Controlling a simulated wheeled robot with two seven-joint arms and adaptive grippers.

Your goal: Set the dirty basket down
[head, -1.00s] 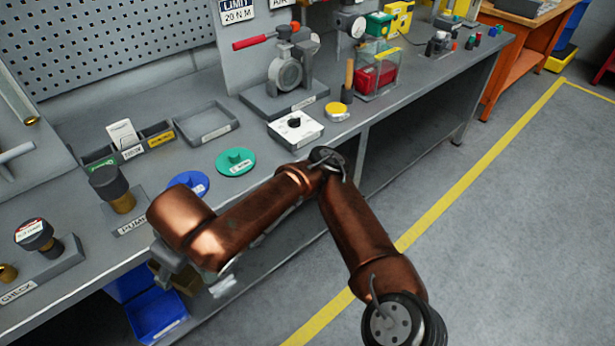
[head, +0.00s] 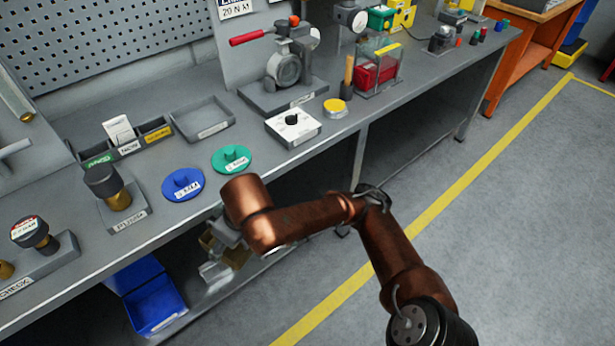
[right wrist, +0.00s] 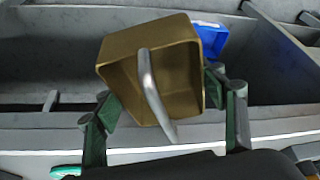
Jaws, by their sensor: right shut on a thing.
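The dirty basket is a brown-gold open box with a grey bar handle (right wrist: 165,78). In the right wrist view it sits tilted between the green-padded fingers of my right gripper (right wrist: 165,100), which is shut on it. In the head view only a small brown part of the basket (head: 236,257) shows below my copper-coloured wrist. There the right gripper (head: 222,262) is just in front of the bench's front edge, mostly hidden by my own arm. Whether the basket touches anything beneath cannot be told. My left gripper is not in view.
Blue bins (head: 155,303) sit low under the bench at the left. The grey bench top (head: 230,185) carries a blue disc (head: 183,185), a green disc (head: 231,158), a plunger block (head: 125,212) and a white-topped box (head: 293,127).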

